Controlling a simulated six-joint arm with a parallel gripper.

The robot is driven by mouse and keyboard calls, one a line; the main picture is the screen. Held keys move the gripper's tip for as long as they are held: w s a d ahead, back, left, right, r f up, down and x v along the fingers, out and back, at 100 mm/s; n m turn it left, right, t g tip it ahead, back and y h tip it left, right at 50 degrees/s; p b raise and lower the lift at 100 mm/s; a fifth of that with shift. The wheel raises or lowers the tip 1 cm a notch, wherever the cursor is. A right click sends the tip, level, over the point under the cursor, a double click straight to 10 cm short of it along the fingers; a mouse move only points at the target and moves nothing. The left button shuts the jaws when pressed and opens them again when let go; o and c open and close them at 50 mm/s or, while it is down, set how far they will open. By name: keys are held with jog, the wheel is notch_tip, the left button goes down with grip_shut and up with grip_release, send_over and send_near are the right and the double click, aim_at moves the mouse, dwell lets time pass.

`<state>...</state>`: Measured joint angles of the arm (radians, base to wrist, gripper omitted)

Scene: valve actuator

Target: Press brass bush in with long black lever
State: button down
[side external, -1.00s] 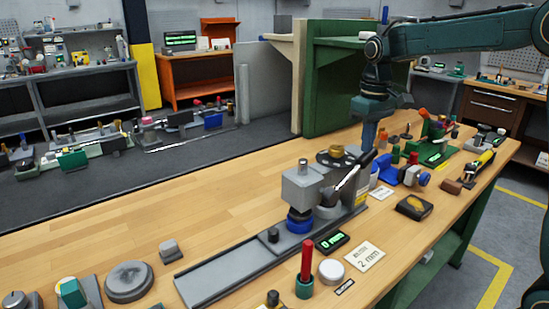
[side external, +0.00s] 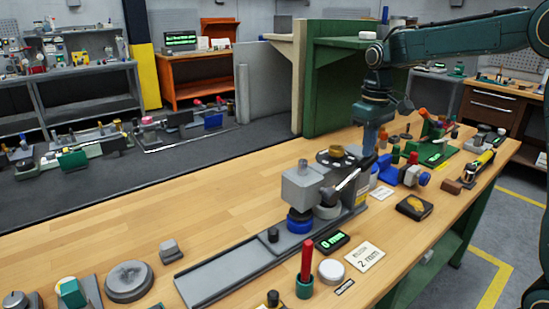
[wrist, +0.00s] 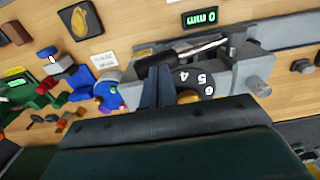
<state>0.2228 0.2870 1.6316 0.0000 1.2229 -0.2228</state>
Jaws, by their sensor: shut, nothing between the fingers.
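The press is a grey block head (side external: 302,186) on a long grey rail (side external: 235,268), with a blue ring (side external: 300,224) below the head. Its lever (side external: 346,182) slants up to the right; in the wrist view the lever (wrist: 195,50) shows a pale shaft and dark handle. A brass-coloured round piece (side external: 337,151) sits on a black numbered dial (wrist: 205,80); I cannot tell whether it is the bush. My gripper (side external: 368,153) is shut and empty, pointing down at the lever's handle end. Its fingers (wrist: 157,70) overlap the handle; contact is unclear.
A display (side external: 332,242) reads 0 mm. Blue and green fixtures (side external: 412,175) crowd the right. The bench behind the rail at left is clear.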

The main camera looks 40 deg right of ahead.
jog(key=shift+d+f, duration=0.25)
jog(key=shift+f, duration=0.75)
jog(key=shift+d+f, duration=0.25)
jog(key=shift+f, duration=0.75)
dwell(1.9)
jog(key=shift+r, duration=0.15)
jog(key=shift+a+r, duration=0.4)
jog(key=shift+r, duration=0.8)
jog(key=shift+a+r, duration=0.45)
jog(key=shift+r, duration=0.75)
jog(key=shift+a+r, duration=0.4)
jog(key=shift+r, duration=0.8)
jog(key=shift+r, duration=0.15)
jog(key=shift+r, duration=2.35)
